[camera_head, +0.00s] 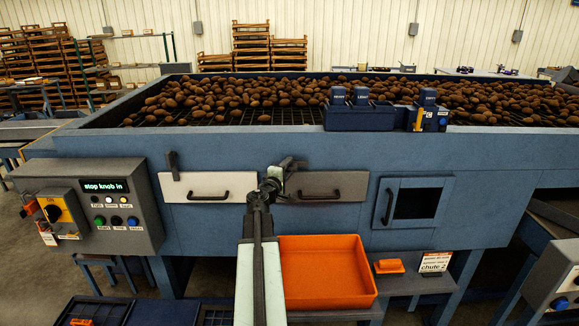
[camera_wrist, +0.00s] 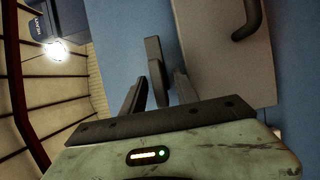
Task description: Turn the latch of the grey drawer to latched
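The grey drawer (camera_head: 335,184) is shut in the blue grader front, right of my arm in the head view. Its front (camera_wrist: 225,55) and dark handle (camera_wrist: 246,20) show in the wrist view. Its dark latch (camera_wrist: 155,55) sits on the blue panel just beyond the drawer's edge, lying roughly along that edge. My gripper (camera_wrist: 158,92) is open, with one finger on each side of the latch's near part; I cannot tell whether either finger touches it. In the head view my gripper (camera_head: 286,168) is at the drawer's upper left corner and largely hides the latch.
A white drawer (camera_head: 208,187) with an upright dark latch (camera_head: 172,165) is on the left. An orange tray (camera_head: 327,270) stands below the grey drawer. A control box (camera_head: 120,205) juts out at left, and a blue door (camera_head: 436,202) is at right.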

